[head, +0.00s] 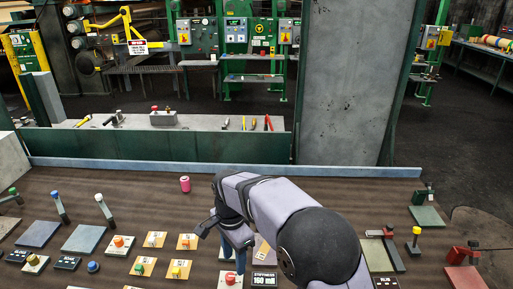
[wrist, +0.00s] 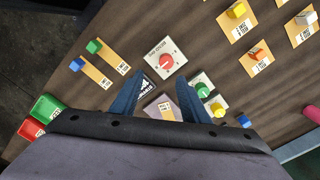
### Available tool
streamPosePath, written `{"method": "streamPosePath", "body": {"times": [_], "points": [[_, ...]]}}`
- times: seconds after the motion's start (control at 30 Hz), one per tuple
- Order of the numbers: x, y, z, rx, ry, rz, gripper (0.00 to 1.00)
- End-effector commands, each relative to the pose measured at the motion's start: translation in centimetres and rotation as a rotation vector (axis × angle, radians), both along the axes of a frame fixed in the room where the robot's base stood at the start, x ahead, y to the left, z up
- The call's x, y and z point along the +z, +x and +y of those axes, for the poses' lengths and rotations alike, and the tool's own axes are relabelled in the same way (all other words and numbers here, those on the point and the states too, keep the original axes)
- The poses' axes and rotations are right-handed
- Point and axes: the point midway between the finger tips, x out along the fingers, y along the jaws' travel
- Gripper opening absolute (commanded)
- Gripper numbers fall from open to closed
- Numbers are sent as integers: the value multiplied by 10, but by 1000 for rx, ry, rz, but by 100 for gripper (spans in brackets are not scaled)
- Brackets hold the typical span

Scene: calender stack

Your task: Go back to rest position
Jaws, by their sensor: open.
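My gripper (wrist: 163,85) is open in the wrist view, with its two blue fingers apart and nothing held between them. In the head view my gripper (head: 232,255) hangs over the control table (head: 330,185), low in the middle, partly hidden by my own arm. In the wrist view a red knob on a white plate (wrist: 166,60) lies beyond the fingertips. A green knob (wrist: 202,90) and a yellow knob (wrist: 217,108) are beside the right finger. Whether the fingers touch anything below cannot be told.
A pink cylinder (head: 185,184) stands behind my arm. Levers (head: 105,210) are at the left, and a yellow-topped post (head: 414,240) and red clamp (head: 460,253) at the right. A blue rail (head: 130,166) edges the table's back. The strip behind the arm is mostly clear.

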Motion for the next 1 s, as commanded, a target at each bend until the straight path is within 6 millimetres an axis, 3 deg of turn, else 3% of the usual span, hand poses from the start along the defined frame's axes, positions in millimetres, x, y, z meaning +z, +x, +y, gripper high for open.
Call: {"method": "streamPosePath", "body": {"times": [0.17,0.27,0.5,0.73,1.0], "points": [[5,-15,-56,136,0,-1,42],[6,-33,-96,251,0,-1,42],[-3,-102,-182,556,-2,-4,42],[-18,-163,-222,773,-2,-1,42],[-26,-188,-233,866,-3,0,42]]}}
